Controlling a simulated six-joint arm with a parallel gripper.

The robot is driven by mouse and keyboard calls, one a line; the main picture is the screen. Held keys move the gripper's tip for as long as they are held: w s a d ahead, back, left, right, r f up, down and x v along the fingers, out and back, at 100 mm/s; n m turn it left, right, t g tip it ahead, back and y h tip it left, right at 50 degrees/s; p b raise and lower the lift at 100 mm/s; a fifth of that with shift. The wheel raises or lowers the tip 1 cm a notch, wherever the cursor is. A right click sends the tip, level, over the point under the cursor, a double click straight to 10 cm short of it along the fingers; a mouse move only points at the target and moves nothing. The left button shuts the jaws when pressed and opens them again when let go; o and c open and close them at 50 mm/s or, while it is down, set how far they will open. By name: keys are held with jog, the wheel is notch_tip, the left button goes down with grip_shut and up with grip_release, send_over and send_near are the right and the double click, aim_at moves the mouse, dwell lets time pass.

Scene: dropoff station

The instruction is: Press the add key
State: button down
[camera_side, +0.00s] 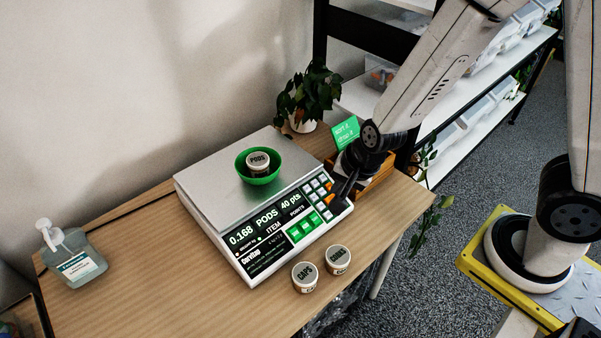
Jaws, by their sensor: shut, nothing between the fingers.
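The scale (207,190) stands on the wooden table, with a metal weighing plate and a sloped front panel. Its display (268,224) reads 0.168, PODS and 40 pts. The keypad (318,191) at the panel's right end has white, orange and green keys, and larger green keys (304,228) lie along the lower edge. Their labels are too small to read, so I cannot tell which is the add key. My gripper (337,200) is shut and empty, pointing down at the keypad's right side. I cannot tell whether it touches a key; it hides part of the keypad.
A green bowl (270,179) holding a PODS jar (258,160) sits on the plate. A CAPS jar (305,277) and another jar (338,260) stand before the scale. A pump bottle (72,257) is at left. A plant (305,98), green sign (345,132) and wooden box (376,181) are behind.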

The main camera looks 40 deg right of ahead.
aim_at(306, 225)
jog(key=shift+w+a+f+m+t+h, duration=0.15)
jog(key=shift+a+f+m, duration=0.2)
jog(key=shift+f+m, duration=0.45)
jog(key=shift+w+a+f+m+t+h, duration=0.1)
jog(key=shift+a+f+m, duration=0.3)
jog(key=shift+m, duration=0.8)
jog(key=shift+w+a+f+m+t+h, duration=0.15)
jog(key=shift+a+f+m, duration=0.2)
jog(key=shift+f+m, duration=0.45)
jog(key=shift+x, duration=6.75)
jog(key=shift+s+f, duration=0.15)
jog(key=shift+x, duration=0.75)
